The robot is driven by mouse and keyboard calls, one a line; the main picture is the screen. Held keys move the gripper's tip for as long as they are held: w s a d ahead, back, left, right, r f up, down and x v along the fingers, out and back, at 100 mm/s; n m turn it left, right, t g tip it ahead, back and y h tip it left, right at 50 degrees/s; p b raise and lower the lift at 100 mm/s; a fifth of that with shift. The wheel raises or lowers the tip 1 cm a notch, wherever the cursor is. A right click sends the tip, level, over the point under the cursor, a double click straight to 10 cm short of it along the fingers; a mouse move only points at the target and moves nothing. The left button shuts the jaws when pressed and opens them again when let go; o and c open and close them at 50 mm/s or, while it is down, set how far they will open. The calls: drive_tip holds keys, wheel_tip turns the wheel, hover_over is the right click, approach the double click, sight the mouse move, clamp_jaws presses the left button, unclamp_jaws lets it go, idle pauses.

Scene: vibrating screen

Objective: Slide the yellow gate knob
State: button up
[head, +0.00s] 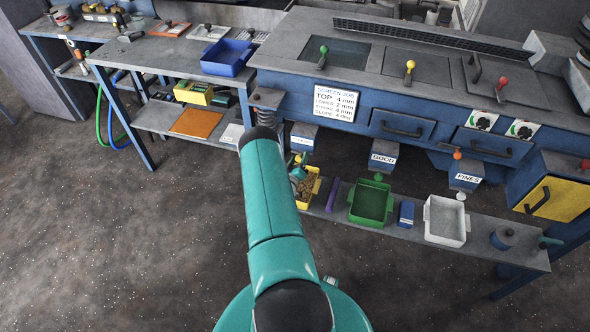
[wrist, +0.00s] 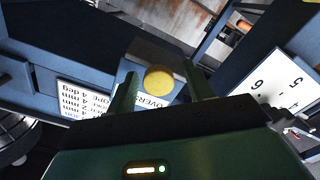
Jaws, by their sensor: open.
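The yellow gate knob (wrist: 159,79) is round and shows in the wrist view in front of a chute label partly reading "OVERS". In the head view a small yellow spot, probably this knob (head: 298,158), shows below the left chute (head: 303,137), just above my gripper (head: 299,175). In the wrist view my gripper (wrist: 161,72) is open, with one dark green finger on each side of the knob. The knob appears between the fingertips; I cannot tell whether they touch it or how deep they reach. My arm hides part of this area in the head view.
A yellow bin (head: 311,188), a green bin (head: 371,203) and a white bin (head: 446,220) stand on the low shelf. The GOOD chute (head: 383,157) and FINES chute (head: 466,174) are to the right. A lettered sign (head: 336,102) is above. Floor in front is clear.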

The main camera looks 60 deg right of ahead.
drive_tip(key=shift+s+a, duration=0.25)
drive_tip(key=shift+a, duration=1.15)
drive_tip(key=shift+s+a, duration=0.2)
drive_tip(key=shift+a, duration=1.15)
